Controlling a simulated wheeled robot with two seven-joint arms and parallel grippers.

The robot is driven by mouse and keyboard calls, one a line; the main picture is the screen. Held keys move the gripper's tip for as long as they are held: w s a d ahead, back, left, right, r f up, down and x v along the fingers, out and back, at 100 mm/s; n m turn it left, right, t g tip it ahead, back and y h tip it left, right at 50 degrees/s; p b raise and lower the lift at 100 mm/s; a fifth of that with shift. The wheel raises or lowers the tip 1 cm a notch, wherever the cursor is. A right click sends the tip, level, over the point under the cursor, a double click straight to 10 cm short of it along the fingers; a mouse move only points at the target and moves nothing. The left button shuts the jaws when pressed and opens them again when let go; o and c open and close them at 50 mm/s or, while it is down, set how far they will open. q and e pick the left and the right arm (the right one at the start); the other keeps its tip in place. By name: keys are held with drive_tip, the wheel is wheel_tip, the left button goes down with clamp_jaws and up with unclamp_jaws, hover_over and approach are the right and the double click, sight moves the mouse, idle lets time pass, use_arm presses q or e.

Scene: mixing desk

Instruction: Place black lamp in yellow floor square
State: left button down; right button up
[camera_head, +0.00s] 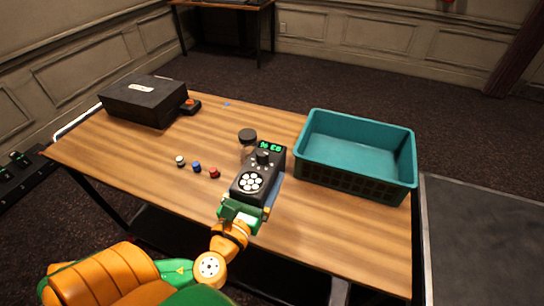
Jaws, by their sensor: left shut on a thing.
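My left gripper (243,212) reaches over the front middle of the wooden table and is shut. Just beyond its green fingers is a black boxy device (272,184) with a green lit display, a knob and a round cluster of pale discs. It looks like the thing held; I cannot tell for sure that it is the black lamp. The exact grip and whether the device touches the tabletop are unclear. No yellow floor square shows in this view. My right gripper is not in view.
The table (330,232) carries a teal crate (355,185) at right, a black case (143,104) at back left, a dark-lidded jar (247,137), and white, blue and red buttons (214,173). A black board (18,172) stands left. Dark floor (480,140) is open behind.

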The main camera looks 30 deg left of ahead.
use_arm(q)
drive_tip(key=shift+s+d+r, duration=0.2)
drive_tip(key=shift+s, duration=0.1)
drive_tip(key=shift+s+d+f, duration=0.1)
drive_tip(key=shift+s+d, duration=0.1)
drive_tip(key=shift+d, duration=0.05)
drive_tip(key=s+d+r+n+g+y, duration=0.1)
drive_tip(key=s+d+r+n+y, duration=0.2)
drive_tip(key=d, duration=0.5)
drive_tip(key=shift+s+r+g+y, duration=0.3)
drive_tip(key=shift+s+r+y, duration=0.25)
drive_tip(key=shift+y, duration=0.15)
